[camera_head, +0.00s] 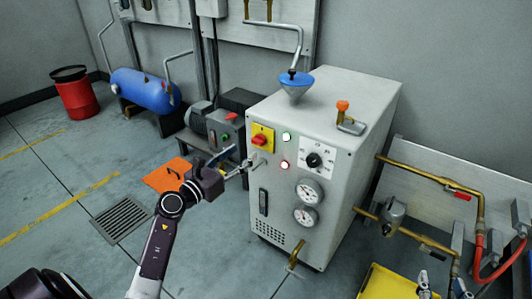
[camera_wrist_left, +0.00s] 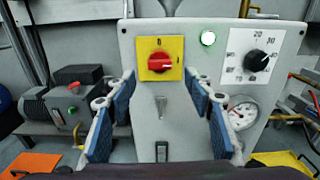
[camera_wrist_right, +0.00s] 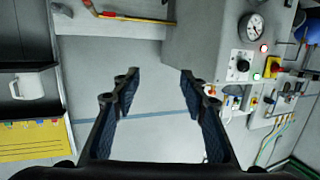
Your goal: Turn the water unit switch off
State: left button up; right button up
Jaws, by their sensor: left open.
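A red rotary switch (camera_head: 259,140) on a yellow plate is on the front of a pale cabinet (camera_head: 350,93). In the left wrist view the switch's red knob (camera_wrist_left: 160,62) has its grip lying horizontally. A small metal lever (camera_wrist_left: 161,103) sits below it. My left gripper (camera_head: 240,167) is open and empty in front of the panel, slightly below the switch; its blue-padded fingers (camera_wrist_left: 158,80) spread to either side of the lever, apart from the knob. My right gripper (camera_wrist_right: 158,80) is open and empty, away from the cabinet; it shows partly at the head view's bottom right.
A lit green lamp (camera_head: 286,135), a red lamp (camera_head: 285,164), a black dial (camera_head: 313,160) and two gauges (camera_head: 309,191) share the panel. Brass pipes (camera_head: 425,175) run on the right. A blue tank (camera_head: 146,91) and a red drum (camera_head: 76,95) stand back left.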

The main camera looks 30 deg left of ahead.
aim_at(256, 142)
pick_arm(q)
jog(key=w, duration=0.4)
jog(key=w+b, duration=0.1)
jog(key=w, duration=0.2)
jog(key=shift+d+r, duration=0.1)
jog(key=shift+d, duration=0.15)
jog(key=shift+w, duration=0.45)
pick_arm(e)
notch_tip(256, 142, up, 9)
jog(key=t+y, duration=0.1)
jog(key=t, duration=0.3)
jog(key=shift+a+f, duration=0.15)
jog(key=shift+a, duration=0.3)
pick_arm(q)
jog(key=shift+c, duration=0.4)
jog(key=c, duration=1.1)
